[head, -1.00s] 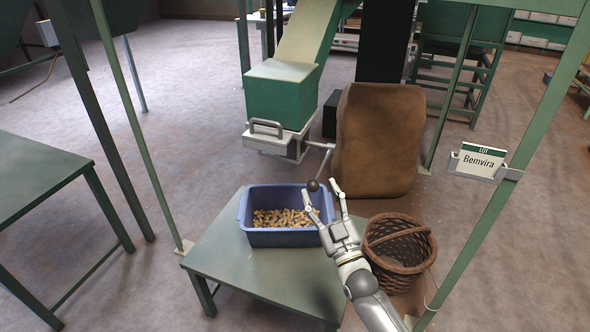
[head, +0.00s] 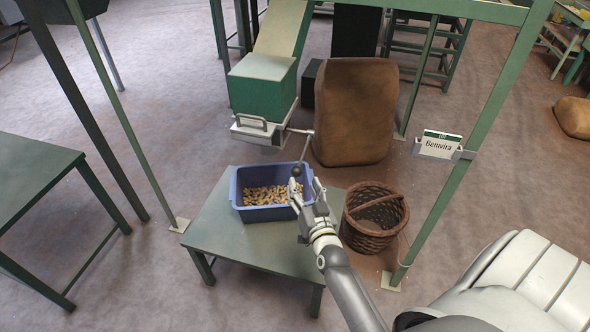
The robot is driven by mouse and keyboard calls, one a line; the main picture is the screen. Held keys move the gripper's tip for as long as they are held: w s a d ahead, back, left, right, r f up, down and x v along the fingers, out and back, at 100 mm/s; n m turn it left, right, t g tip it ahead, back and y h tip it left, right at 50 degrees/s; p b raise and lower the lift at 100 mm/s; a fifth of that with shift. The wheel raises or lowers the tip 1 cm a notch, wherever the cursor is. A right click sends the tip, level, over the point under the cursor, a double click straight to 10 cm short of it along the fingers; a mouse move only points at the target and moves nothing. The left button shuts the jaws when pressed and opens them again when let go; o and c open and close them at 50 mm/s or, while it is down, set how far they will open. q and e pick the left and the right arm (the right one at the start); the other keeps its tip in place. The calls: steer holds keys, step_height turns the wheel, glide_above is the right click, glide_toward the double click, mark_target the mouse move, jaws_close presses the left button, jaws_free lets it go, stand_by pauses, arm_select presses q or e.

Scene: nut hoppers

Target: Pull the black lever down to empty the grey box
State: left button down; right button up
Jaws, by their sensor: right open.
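The black lever knob (head: 297,171) hangs at the end of a thin rod that runs down from the grey box's right side. The grey box (head: 262,134), with a bar handle on its front, sits under the green hopper (head: 262,88); its inside is hidden. My right gripper (head: 306,187) is open and empty, its fingertips just below and to the right of the knob in the picture. I cannot tell whether it touches the knob. A blue bin (head: 238,211) holding brown nuts stands behind the gripper. My left gripper is out of view.
The blue bin stands on a green table (head: 243,242). A wicker basket (head: 374,228) is to its right, and a brown sack (head: 353,115) stands behind. A green post with a "Bemvira" sign (head: 438,145) rises at right. Floor is clear at left between the tables.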

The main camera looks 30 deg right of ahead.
mark_target(298, 175)
steer(key=x, duration=0.7)
steer(key=shift+w+f, duration=0.1)
steer(key=shift+w, duration=0.05)
jaws_close()
